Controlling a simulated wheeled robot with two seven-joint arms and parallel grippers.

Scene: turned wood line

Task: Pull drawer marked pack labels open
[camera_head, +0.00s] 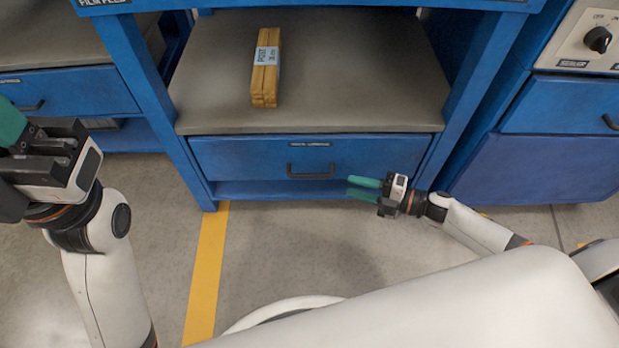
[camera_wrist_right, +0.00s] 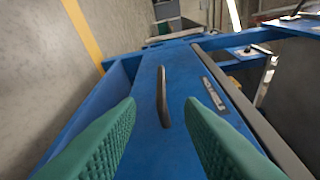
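The blue drawer (camera_head: 245,160) under the grey shelf is closed, its front flush in the bench frame. A small dark label (camera_head: 310,144) sits above its black bar handle (camera_head: 312,175); the label's print is too small to read surely. My right gripper (camera_head: 364,188) is open, its green fingers pointing left, right of the handle and apart from it. In the right wrist view the handle (camera_wrist_right: 163,98) shows ahead between the spread fingertips (camera_wrist_right: 160,108), with the label (camera_wrist_right: 214,95) to its right. My left gripper (camera_head: 12,125) is at the left edge, partly cut off.
A bundle of wooden sticks (camera_head: 266,68) with a paper band lies on the grey shelf (camera_head: 360,85). Blue drawer units stand at left (camera_head: 75,92) and right (camera_head: 560,105). A yellow line (camera_head: 206,270) runs along the floor. The floor before the drawer is clear.

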